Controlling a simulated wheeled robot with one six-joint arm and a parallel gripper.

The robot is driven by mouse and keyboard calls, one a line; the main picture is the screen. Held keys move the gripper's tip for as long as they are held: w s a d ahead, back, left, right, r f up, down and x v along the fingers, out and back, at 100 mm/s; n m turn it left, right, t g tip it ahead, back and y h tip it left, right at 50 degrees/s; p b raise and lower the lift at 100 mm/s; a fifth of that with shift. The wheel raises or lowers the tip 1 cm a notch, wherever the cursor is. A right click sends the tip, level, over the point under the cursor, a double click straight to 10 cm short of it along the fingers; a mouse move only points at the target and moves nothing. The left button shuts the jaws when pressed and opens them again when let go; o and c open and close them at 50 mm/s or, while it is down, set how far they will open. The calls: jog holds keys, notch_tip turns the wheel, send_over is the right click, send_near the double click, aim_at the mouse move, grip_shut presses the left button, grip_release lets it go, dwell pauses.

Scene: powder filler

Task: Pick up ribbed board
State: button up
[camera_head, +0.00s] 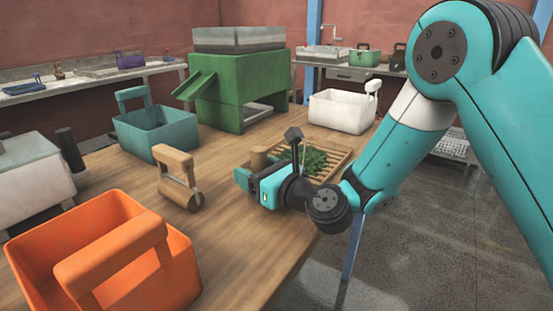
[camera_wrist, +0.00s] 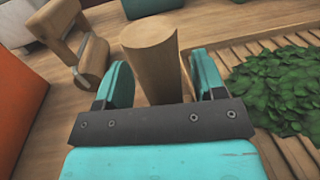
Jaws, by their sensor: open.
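The ribbed board (camera_head: 338,164) is a wooden slatted board lying on the wooden table. Green leaves (camera_head: 302,160) are heaped on it. It also shows at the right of the wrist view (camera_wrist: 225,58). A round wooden post (camera_wrist: 150,52) stands at the board's left side; its top shows in the head view (camera_head: 259,157). Whether the post joins the board is hidden. My gripper (camera_wrist: 164,82) is open, with one teal finger on each side of the post. In the head view my gripper (camera_head: 245,180) is low over the table, left of the board.
A wooden roller tool (camera_head: 178,180) stands to the left, with an orange basket (camera_head: 170,265) in front. A teal basket (camera_head: 155,130), a green machine (camera_head: 230,95) and a white basket (camera_head: 340,113) stand behind. Bare table lies between the roller and my gripper.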

jog(key=shift+w, duration=0.55)
jog(key=shift+a, duration=0.2)
jog(key=c, duration=0.3)
jog(key=shift+s, duration=0.1)
grip_shut()
